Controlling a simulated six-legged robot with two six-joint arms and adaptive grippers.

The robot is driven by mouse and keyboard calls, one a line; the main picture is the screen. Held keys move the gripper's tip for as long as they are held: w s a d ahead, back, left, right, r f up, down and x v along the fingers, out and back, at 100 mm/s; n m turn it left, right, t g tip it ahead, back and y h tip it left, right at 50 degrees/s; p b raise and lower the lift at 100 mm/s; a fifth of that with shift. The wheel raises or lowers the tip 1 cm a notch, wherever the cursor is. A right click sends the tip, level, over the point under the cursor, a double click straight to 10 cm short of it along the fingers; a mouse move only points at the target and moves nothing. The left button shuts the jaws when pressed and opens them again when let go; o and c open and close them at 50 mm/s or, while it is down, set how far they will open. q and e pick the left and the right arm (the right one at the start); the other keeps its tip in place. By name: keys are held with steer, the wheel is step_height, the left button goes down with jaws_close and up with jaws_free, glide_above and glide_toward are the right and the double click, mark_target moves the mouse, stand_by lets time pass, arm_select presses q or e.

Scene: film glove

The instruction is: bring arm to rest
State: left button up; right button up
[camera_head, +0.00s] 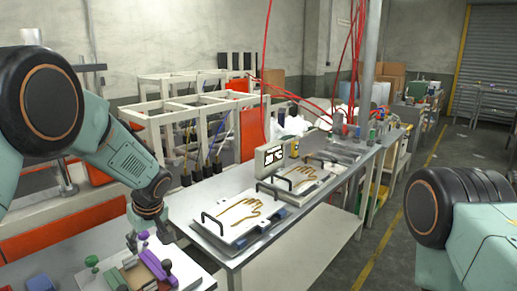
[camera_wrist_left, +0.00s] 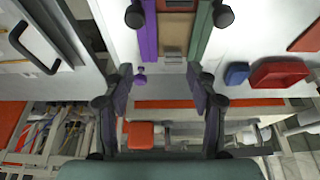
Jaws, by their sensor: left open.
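My left gripper (camera_head: 148,237) is open at the lower left of the head view, above a white work table. In the left wrist view its two fingers (camera_wrist_left: 160,88) stand apart with nothing between them. Beyond the fingertips lies a fixture with a purple bar (camera_wrist_left: 148,38), a green bar (camera_wrist_left: 202,30) and a brown piece (camera_wrist_left: 174,32) between the bars. The purple bar also shows in the head view (camera_head: 154,264), just below the gripper. My right arm shows only its upper part at the right edge; its gripper is out of view.
White plates with brown hand outlines (camera_head: 240,216) and black handles lie on the long metal table (camera_head: 205,192). A red tray (camera_wrist_left: 279,73) and a blue block (camera_wrist_left: 236,74) lie near the fixture. Red cables (camera_head: 265,75) hang mid-view. The floor aisle (camera_head: 385,235) at right is clear.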

arm_select(q)
steer(key=s+d+f+m+g+h, duration=0.1)
steer(key=s+d+f+m+h, duration=0.15)
steer(key=s+f, duration=0.75)
steer(key=s+d+f+m+g+h, duration=0.1)
steer(key=s+d+f+m, duration=0.2)
steer(key=s+f, duration=0.7)
steer(key=s+f+m, duration=0.1)
steer(key=s+m, duration=0.3)
steer(key=s, duration=1.9)
step_height(320, 180, down, 16)
steer(key=b, duration=1.5)
steer(key=shift+s+a+r+g+b, duration=0.2)
steer(key=shift+s+g+b, duration=0.1)
steer(key=shift+s+g, duration=0.1)
steer(key=shift+s+r, duration=0.1)
